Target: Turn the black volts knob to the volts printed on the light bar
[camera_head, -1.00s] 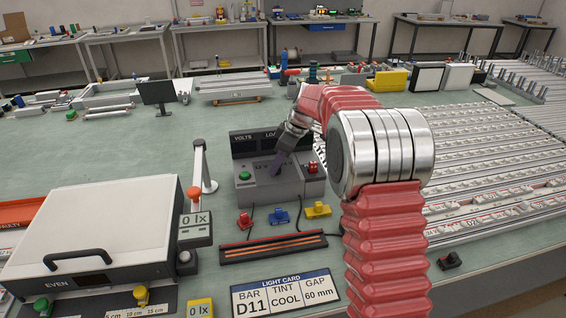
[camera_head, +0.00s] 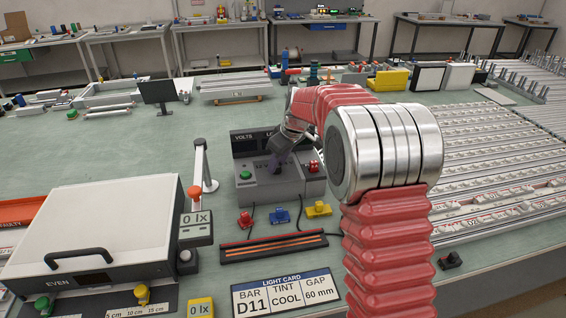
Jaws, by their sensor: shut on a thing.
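The grey power box (camera_head: 262,185) stands at mid-bench, with a dark panel on its back that reads VOLTS on the left. A green button is at its left and a red part at its right. My gripper (camera_head: 277,165) points down at the top of the box, shut on the black volts knob, which its fingers hide. The light bar (camera_head: 272,247) lies in front of the box in a dark tray with orange strips. Any volts printed on it are too small to read.
Red (camera_head: 245,219), blue (camera_head: 279,216) and yellow (camera_head: 319,209) plugs lie between box and bar. A light card (camera_head: 285,293) reads D11, COOL, 60 mm. A white case (camera_head: 95,235) and a post (camera_head: 205,165) stand left. Rows of bars fill the right.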

